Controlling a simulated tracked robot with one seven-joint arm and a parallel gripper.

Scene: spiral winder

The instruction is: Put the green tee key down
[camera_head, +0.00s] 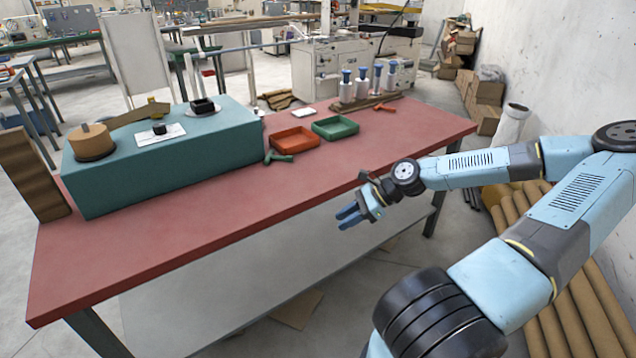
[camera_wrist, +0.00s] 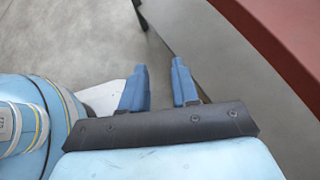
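The green tee key (camera_head: 278,158) lies on the red tabletop (camera_head: 215,235), just in front of the orange tray (camera_head: 295,140). My gripper (camera_head: 345,216) is beyond the table's front edge, to the right of the key and well apart from it. In the wrist view my gripper (camera_wrist: 159,70) has its two blue fingers apart with nothing between them.
A green tray (camera_head: 335,127) stands beside the orange one. A teal box (camera_head: 165,160) fills the table's left part. White bottles with blue tops (camera_head: 346,88) and an orange tee-shaped tool (camera_head: 384,107) are at the back right. The front of the tabletop is clear.

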